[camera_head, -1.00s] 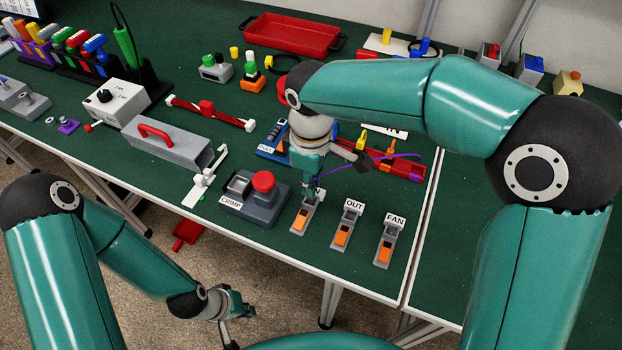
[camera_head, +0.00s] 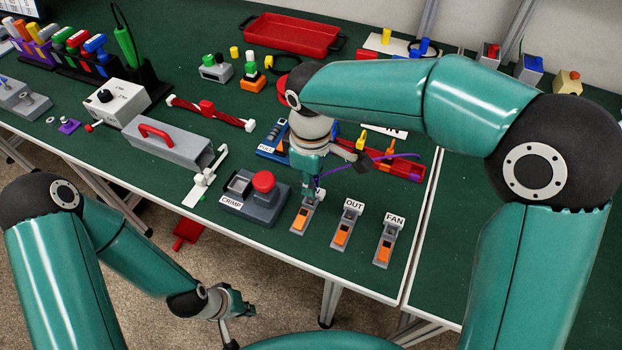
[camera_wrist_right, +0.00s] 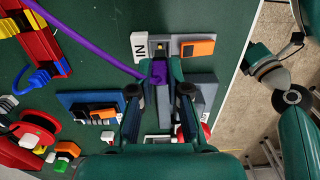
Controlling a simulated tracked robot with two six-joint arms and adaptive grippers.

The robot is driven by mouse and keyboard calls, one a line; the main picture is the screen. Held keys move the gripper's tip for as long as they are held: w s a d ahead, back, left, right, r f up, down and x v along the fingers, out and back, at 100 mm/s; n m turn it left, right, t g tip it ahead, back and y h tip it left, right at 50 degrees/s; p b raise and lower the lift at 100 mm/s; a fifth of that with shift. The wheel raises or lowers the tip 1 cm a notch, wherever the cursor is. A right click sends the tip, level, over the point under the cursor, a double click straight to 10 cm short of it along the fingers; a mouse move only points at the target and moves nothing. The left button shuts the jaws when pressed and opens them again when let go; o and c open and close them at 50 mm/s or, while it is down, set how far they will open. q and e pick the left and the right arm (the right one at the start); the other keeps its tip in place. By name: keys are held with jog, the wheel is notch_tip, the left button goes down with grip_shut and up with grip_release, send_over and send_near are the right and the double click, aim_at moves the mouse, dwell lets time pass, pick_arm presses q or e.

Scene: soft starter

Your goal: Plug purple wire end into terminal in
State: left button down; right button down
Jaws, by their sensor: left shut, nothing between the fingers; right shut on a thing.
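The IN terminal is a grey block with an orange lever (camera_head: 301,219) at the table's front edge, left of the OUT terminal. In the right wrist view its orange lever (camera_wrist_right: 197,47) and its IN label (camera_wrist_right: 140,46) show. My right gripper (camera_head: 314,196) is at the rear of this terminal, shut on the purple wire end (camera_wrist_right: 158,72). The purple wire (camera_wrist_right: 85,42) trails from it towards the red rail. The purple end is close beside the terminal's metal entry; I cannot tell whether it is inside. My left gripper (camera_head: 236,311) is shut and empty, low in front of the table.
The OUT terminal (camera_head: 345,231) and FAN terminal (camera_head: 387,247) stand to the right. The grey crimp station (camera_head: 262,207) with a red button is close on the left. A red rail (camera_head: 400,168) with coloured plugs and a blue block (camera_head: 268,150) are behind. The front table edge is near.

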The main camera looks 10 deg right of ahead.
dwell(0.4)
jog(key=shift+f+b, duration=0.9)
jog(key=shift+f, duration=0.4)
jog(key=c, duration=1.1)
grip_release()
jog(key=shift+o, duration=0.2)
notch_tip(320, 180, up, 12)
